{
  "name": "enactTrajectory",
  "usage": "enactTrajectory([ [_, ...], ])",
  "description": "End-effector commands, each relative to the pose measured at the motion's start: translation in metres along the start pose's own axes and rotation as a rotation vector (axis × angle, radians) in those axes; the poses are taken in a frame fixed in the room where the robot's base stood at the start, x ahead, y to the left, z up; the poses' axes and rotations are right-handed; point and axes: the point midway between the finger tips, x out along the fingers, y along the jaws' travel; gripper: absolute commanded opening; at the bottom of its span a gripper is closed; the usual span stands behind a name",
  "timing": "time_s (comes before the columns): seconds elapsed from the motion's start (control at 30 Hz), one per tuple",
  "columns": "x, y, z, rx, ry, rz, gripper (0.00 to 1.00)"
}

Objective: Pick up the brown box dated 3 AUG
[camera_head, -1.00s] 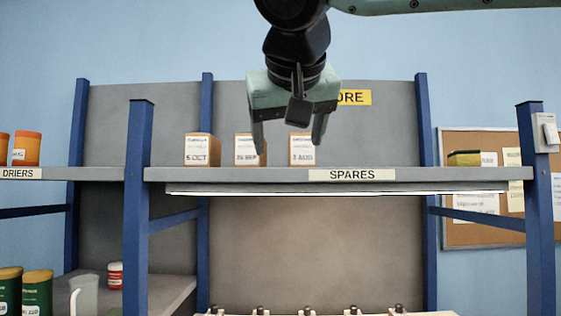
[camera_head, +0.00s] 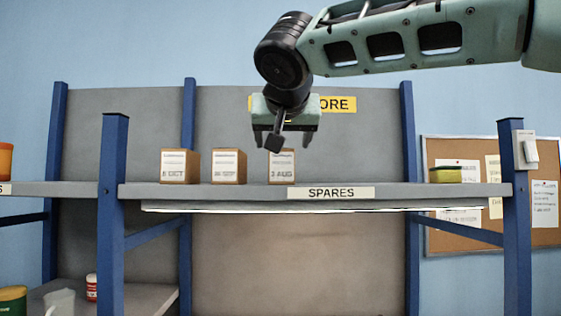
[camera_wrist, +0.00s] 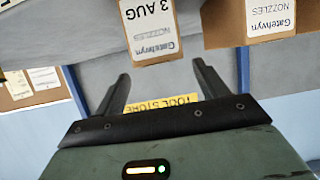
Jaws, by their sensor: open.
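The brown box dated 3 AUG (camera_head: 282,171) stands upright on the SPARES shelf, rightmost of three similar boxes, its white label facing out. My gripper (camera_head: 285,138) is open and empty, pointing down just above this box in the head view. A dark wrist part hides some of the box's top edge. In the wrist view the 3 AUG box (camera_wrist: 150,32) appears upside down, just beyond the open fingertips (camera_wrist: 161,72) and not between them.
A box dated 5 OCT (camera_head: 180,167) and a middle box (camera_head: 228,167) stand to the left. The SPARES shelf (camera_head: 420,192) is bare to the right, up to a yellow-green item (camera_head: 446,175) near the right post (camera_head: 515,200). A grey back panel (camera_head: 350,145) rises behind.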

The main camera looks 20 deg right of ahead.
Motion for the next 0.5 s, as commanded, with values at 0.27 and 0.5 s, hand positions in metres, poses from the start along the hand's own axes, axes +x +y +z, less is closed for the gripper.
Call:
enactTrajectory([
  [0.27,0.024,-0.002,-0.002,-0.002,-0.003,0.002,0.73],
  [0.5,0.052,-0.003,0.001,0.0,-0.002,0.001,0.73],
])
